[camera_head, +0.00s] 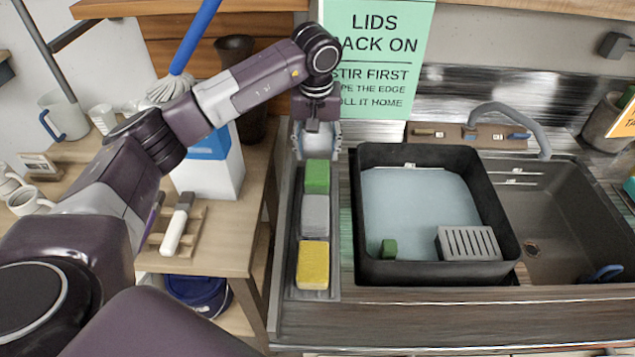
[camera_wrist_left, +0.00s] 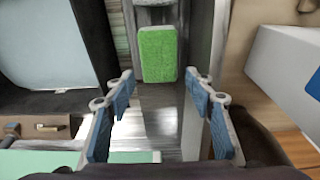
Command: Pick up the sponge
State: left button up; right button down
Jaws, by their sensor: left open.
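A narrow grey tray (camera_head: 331,246) beside the sink holds a row of three blocks. A yellow sponge-like block (camera_head: 313,264) lies at its near end, a grey block (camera_head: 315,215) in the middle and a green block (camera_head: 317,176) at the far end. The green block also shows in the left wrist view (camera_wrist_left: 158,54). My left gripper (camera_head: 316,150) is over the tray's far end, just beyond the green block. In the left wrist view its blue-padded fingers (camera_wrist_left: 160,85) are apart with nothing between them. My right gripper is out of view.
A black tub (camera_head: 362,215) of pale blue water holds a grey slotted block (camera_head: 468,243) and a small green piece (camera_head: 389,249). The sink (camera_head: 560,215) and tap (camera_head: 508,118) stand right. A white-blue box (camera_head: 215,170) and brush (camera_head: 178,222) are left.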

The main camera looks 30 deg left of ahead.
aim_at(317, 171)
pick_arm(q)
jog(key=shift+f, duration=0.5)
notch_tip(317, 171, down, 6)
jog(key=p, duration=0.3)
jog(key=shift+s+d, duration=0.1)
jog(key=shift+f, duration=0.35)
jog(key=c, duration=0.5)
